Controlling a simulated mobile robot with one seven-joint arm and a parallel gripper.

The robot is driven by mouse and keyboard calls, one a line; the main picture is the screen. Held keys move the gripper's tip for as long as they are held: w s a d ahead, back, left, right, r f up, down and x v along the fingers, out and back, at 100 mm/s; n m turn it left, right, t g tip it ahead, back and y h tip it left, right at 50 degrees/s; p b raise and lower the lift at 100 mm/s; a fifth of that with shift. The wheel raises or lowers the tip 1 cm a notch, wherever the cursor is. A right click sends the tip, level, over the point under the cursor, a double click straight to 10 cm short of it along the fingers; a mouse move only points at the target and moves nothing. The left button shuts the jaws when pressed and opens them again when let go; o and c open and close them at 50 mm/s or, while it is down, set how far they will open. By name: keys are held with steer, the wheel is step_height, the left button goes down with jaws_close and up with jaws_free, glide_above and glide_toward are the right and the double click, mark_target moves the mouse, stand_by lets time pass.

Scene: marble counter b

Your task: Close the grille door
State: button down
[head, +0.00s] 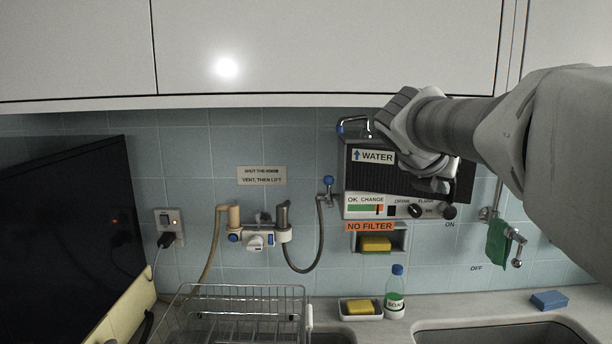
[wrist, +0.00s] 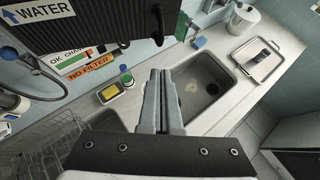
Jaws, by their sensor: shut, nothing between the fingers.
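The black ribbed grille door (head: 372,181) is on the front of the wall-mounted water unit (head: 352,208), below the "WATER" label. My arm and gripper hide much of its right part in the head view. In the wrist view, the dark ribbed panel (wrist: 108,22) shows at the top, close to the camera. I cannot tell how far it stands from the unit. My gripper (wrist: 161,72) is shut and empty in the wrist view, with its fingers in front of the sink from this angle. I cannot see contact between the fingers and the door.
A faucet lever with green cloth (head: 498,243) is right of the unit. Below are a soap bottle (head: 395,294), a yellow sponge in a dish (head: 362,308), a wire rack (head: 240,305) and the sink (wrist: 200,88). White cupboards (head: 320,50) overhang the wall.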

mark_target(453, 192)
steer(key=x, duration=0.5)
steer(key=r+x, duration=0.1)
steer(key=x, duration=0.1)
steer(key=shift+w+d+f, duration=0.1)
steer(key=shift+w+d, duration=0.3)
steer(key=shift+d, duration=0.1)
steer(key=shift+w+d, duration=0.4)
steer(key=shift+w+d+p, duration=0.15)
steer(key=shift+w+p, duration=0.05)
steer(key=shift+p, duration=0.15)
steer(key=w+d+p, duration=0.5)
steer(key=w+p, duration=0.3)
steer(key=shift+r, duration=0.2)
steer(key=shift+a, duration=0.1)
